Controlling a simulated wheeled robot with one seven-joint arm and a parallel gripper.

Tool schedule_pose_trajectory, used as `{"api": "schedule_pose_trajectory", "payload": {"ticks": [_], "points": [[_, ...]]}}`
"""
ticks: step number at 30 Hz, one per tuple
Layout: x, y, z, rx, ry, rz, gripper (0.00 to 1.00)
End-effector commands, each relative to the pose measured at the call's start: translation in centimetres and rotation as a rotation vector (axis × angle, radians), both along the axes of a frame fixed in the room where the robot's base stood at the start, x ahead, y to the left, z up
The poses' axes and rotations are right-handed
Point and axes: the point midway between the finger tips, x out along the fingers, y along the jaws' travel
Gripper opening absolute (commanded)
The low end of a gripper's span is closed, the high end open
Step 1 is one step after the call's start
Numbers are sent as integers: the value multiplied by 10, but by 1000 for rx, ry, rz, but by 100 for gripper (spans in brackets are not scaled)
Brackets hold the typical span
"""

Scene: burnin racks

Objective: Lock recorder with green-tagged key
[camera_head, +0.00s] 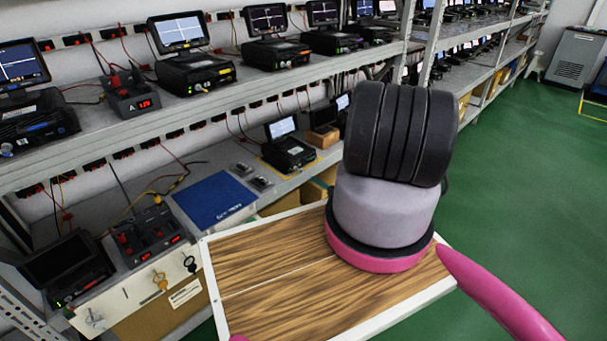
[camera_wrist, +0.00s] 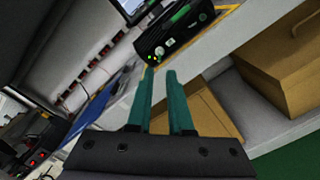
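A black recorder (camera_head: 288,150) with a lit screen stands on the lower shelf inside a yellow outline. In the wrist view the recorder (camera_wrist: 172,32) lies just past my fingertips, with green lights and a green strip on it. I cannot tell whether that strip is a key tag. My gripper (camera_wrist: 160,72) has two teal fingers, apart, with nothing visible between them. Keys hang at the front left: one yellow-tagged (camera_head: 160,281), one black (camera_head: 190,263), one pale (camera_head: 95,318). I see no clearly green-tagged key there.
A blue mat (camera_head: 214,200) and small grey parts lie left of the recorder. Cardboard boxes (camera_wrist: 190,110) stand below the shelf, and a brown box (camera_head: 323,136) stands right of the recorder. More recorders line the upper shelf (camera_head: 150,125). The green floor (camera_head: 520,150) is clear at right.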

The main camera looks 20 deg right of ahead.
Motion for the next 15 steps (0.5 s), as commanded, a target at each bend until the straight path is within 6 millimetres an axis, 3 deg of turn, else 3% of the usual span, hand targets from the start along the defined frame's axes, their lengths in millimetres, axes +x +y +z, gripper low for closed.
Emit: {"api": "schedule_pose_trajectory", "payload": {"ticks": [9, 15], "points": [[57, 21, 1, -3, -2, 5, 19], [76, 26, 0, -2, 0, 4, 19]]}}
